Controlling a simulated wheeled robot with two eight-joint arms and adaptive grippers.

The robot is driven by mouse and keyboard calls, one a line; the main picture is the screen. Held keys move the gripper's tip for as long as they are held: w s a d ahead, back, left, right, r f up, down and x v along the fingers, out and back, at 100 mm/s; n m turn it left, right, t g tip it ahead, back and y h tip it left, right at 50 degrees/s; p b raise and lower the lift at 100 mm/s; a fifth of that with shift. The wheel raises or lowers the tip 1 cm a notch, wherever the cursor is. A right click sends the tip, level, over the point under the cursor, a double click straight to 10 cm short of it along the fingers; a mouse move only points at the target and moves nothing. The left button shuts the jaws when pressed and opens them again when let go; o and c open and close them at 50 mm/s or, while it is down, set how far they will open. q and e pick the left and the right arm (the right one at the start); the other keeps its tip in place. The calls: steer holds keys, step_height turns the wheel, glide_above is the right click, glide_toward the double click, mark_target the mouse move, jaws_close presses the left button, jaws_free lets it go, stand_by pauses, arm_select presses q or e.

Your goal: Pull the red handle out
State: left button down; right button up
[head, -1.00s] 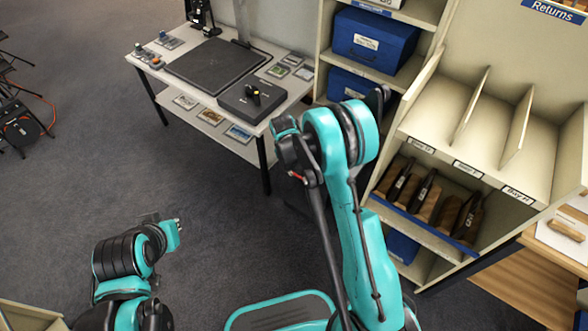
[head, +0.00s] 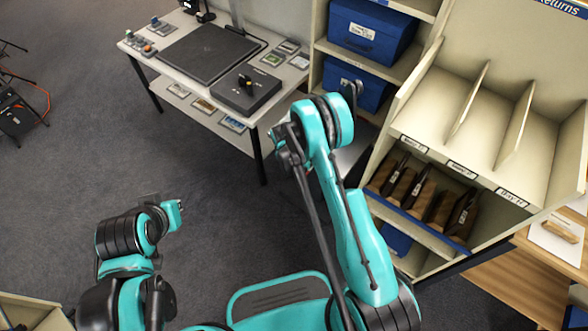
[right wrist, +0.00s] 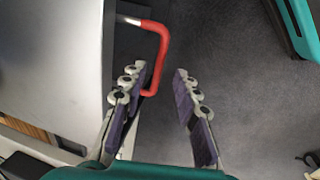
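A red handle (right wrist: 163,48) shows in the right wrist view as a bent bar standing out from a grey-white surface (right wrist: 55,60) at the left. My right gripper (right wrist: 163,78) is open around the lower part of the handle. The bar's lower end lies close to the left finger's inner side; I cannot tell if they touch. The right finger is clear of it. In the head view the handle and right gripper are hidden behind my right arm. My left gripper (head: 176,213) is at the lower left over bare floor, too small to tell its opening.
A table (head: 150,88) with a dark mat (head: 207,53) and a black box (head: 246,90) stands at the back. A cream shelf unit (head: 405,105) with blue boxes (head: 370,33) and brown files stands at the right. The carpet (head: 225,215) between is clear.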

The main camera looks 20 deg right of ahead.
steer(key=shift+w+d+f+b, duration=0.1)
steer(key=shift+d+f+b, duration=0.1)
steer(key=shift+f, duration=0.5)
steer(key=shift+w+d+f+b, duration=0.1)
steer(key=shift+f+b, duration=0.05)
steer(key=shift+f, duration=0.55)
jaws_close()
